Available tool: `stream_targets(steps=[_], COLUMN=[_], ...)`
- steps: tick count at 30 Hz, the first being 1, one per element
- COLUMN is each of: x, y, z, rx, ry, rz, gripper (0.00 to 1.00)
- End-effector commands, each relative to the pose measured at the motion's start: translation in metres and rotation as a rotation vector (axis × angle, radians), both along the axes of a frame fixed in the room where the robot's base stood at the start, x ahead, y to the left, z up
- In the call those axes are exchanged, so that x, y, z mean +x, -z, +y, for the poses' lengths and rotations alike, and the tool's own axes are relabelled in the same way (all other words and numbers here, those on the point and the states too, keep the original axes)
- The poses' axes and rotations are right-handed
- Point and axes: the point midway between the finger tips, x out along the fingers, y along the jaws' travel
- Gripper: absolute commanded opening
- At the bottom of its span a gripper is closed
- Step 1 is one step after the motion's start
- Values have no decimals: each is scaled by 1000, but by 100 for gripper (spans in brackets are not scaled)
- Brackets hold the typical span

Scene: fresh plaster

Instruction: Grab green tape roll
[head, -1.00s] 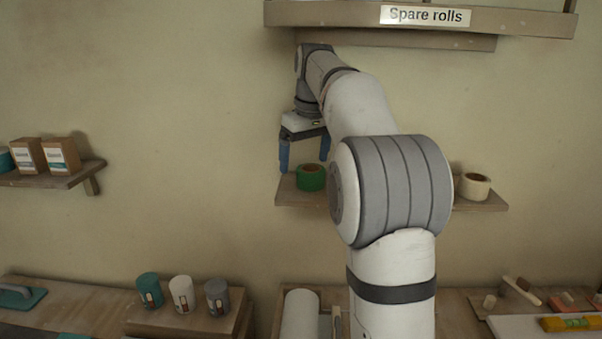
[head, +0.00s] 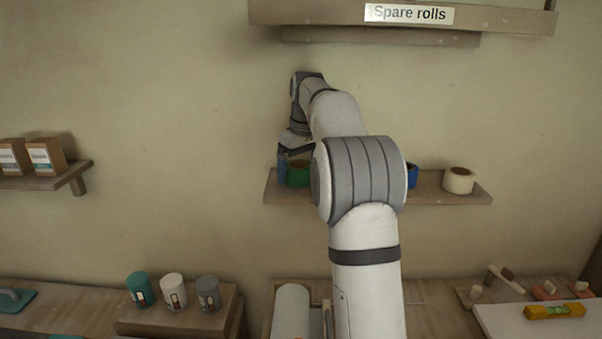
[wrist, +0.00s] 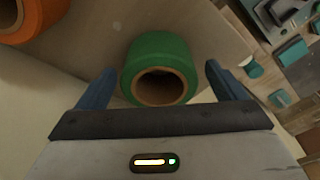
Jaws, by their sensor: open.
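The green tape roll (head: 298,175) lies flat on the small wall shelf, near its left end. In the wrist view the green tape roll (wrist: 160,58) sits between the two blue fingers, with its brown core hole facing the camera. My gripper (wrist: 158,88) is open, one finger on each side of the roll, with small gaps showing. In the head view my gripper (head: 297,168) is down at the roll. The left finger shows beside it; the right finger is hidden behind my arm.
The shelf (head: 450,195) also holds a blue roll (head: 412,175), partly behind my arm, and a cream roll (head: 459,180). An orange roll (wrist: 35,15) shows in the wrist view. The "Spare rolls" shelf (head: 490,18) is above.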

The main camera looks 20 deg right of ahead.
Motion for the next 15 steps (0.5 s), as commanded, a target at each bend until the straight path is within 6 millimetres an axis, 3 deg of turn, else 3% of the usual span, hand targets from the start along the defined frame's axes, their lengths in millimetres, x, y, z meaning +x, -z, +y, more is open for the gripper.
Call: stream_targets(steps=[6,15], x=[0,0], y=[1,1], z=[0,-1], rx=[0,0], ry=[0,1], rz=[-2,-1], gripper=[90,67])
